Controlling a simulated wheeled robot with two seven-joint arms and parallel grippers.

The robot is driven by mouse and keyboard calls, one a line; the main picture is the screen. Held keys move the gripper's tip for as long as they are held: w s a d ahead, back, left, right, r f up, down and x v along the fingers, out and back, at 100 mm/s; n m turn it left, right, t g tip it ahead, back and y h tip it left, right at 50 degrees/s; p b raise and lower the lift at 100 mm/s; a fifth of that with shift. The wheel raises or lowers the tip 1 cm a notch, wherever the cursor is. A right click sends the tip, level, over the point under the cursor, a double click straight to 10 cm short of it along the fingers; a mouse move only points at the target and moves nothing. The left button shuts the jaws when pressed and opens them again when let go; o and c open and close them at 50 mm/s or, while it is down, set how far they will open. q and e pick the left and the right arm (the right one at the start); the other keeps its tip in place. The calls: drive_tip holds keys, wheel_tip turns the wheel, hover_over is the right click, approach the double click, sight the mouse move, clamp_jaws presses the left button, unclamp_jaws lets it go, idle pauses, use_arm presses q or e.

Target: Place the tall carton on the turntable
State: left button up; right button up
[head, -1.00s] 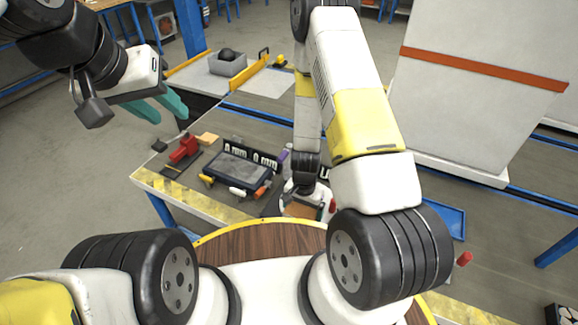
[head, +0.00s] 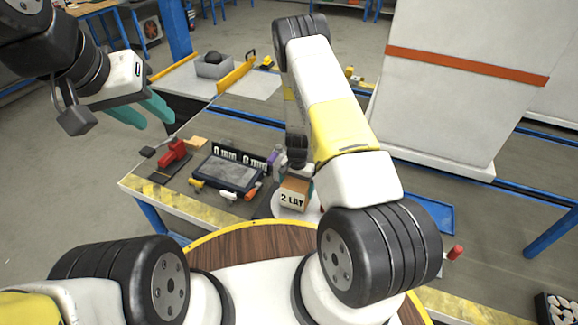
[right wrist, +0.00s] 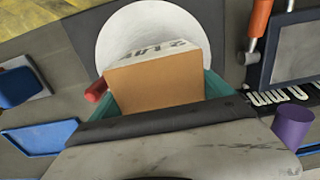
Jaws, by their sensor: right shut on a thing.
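The turntable (right wrist: 112,38) is a pale round disc behind the carton in the right wrist view. I cannot tell whether the carton touches the disc. My left gripper (head: 146,112) is open and empty, raised at the upper left.
A dark display panel (head: 228,172) and a red tool (head: 172,155) are left of the carton. A purple cylinder (right wrist: 293,117) is near the right gripper. A blue tray (head: 430,213) lies at the right. A tall white cabinet (head: 450,90) stands behind.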

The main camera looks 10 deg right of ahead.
drive_tip(key=shift+f, duration=0.3)
drive_tip(key=shift+f, duration=0.15)
drive_tip(key=o, duration=1.5)
wheel_tip(320, 180, up, 12)
drive_tip(key=shift+r, duration=0.15)
drive_tip(key=s+a+r+n+t+y, duration=0.1)
drive_tip(key=s+a+r, duration=0.15)
drive_tip(key=r, duration=1.05)
drive_tip(key=s+a+r+n+t+y, duration=0.1)
drive_tip(key=s+r+n+t, duration=0.15)
drive_tip(key=r, duration=1.05)
drive_tip(key=s+r+n+t, duration=0.1)
drive_tip(key=s+r, duration=0.4)
drive_tip(key=s, duration=0.1)
drive_tip(key=s+d+r+n, duration=0.1)
drive_tip(key=s+r, duration=0.4)
drive_tip(key=s, duration=0.1)
drive_tip(key=s+r+n+t, duration=0.1)
drive_tip(key=s+r+n, duration=0.1)
drive_tip(key=s+r, duration=0.3)
drive_tip(key=shift+s+d+t, duration=0.15)
drive_tip(key=shift+s+t, duration=0.2)
drive_tip(key=shift+s, duration=0.75)
